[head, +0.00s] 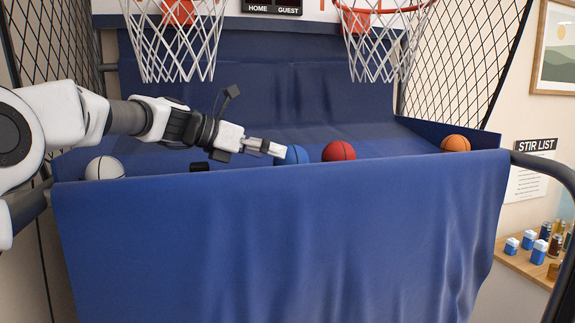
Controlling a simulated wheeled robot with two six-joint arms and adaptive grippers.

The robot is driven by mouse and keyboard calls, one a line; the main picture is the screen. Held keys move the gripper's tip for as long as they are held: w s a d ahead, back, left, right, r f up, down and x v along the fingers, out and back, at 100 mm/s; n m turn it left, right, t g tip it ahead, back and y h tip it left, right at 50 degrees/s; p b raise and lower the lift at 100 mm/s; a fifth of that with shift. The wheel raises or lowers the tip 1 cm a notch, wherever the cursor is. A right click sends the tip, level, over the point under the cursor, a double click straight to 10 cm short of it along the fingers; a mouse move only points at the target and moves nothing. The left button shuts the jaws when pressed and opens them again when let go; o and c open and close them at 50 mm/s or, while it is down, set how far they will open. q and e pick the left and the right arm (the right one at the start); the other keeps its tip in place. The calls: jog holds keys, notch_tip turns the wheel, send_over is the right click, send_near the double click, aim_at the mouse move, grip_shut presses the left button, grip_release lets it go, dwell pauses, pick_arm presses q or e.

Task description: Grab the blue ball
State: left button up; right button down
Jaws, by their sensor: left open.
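The blue ball (293,155) rests at the front of the blue fabric ramp of a basketball arcade game, its lower part hidden by the front fabric edge. My left arm reaches in from the left, and my left gripper (277,149) is open at the ball's left side. A finger overlaps the ball's left edge in the picture; I cannot tell whether it touches. My right gripper is not in view.
A red ball (339,151) sits just right of the blue one. A white ball (105,168) lies at far left and an orange ball (455,144) at far right. The blue front fabric (290,235) forms a raised edge. Two hoop nets hang above.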

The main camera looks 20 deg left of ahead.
aim_at(292, 160)
pick_arm(q)
jog(key=d, duration=0.1)
jog(key=d+p, duration=0.1)
jog(key=d, duration=0.1)
jog(key=shift+w+f, duration=0.15)
jog(key=shift+w, duration=0.25)
jog(key=w+f, duration=0.1)
jog(key=w+d, duration=0.1)
jog(key=shift+w+f+p, duration=0.3)
jog(key=shift+f+p, duration=0.1)
jog(key=shift+w+f, duration=0.2)
jog(key=shift+w, duration=0.05)
jog(key=shift+s+d+r, duration=0.1)
jog(key=shift+s+r, duration=0.05)
jog(key=shift+s, duration=0.1)
jog(key=shift+c, duration=1.1)
jog(key=shift+s+r, duration=0.1)
jog(key=shift+s, duration=0.15)
jog(key=c, duration=0.8)
jog(key=shift+w, duration=0.15)
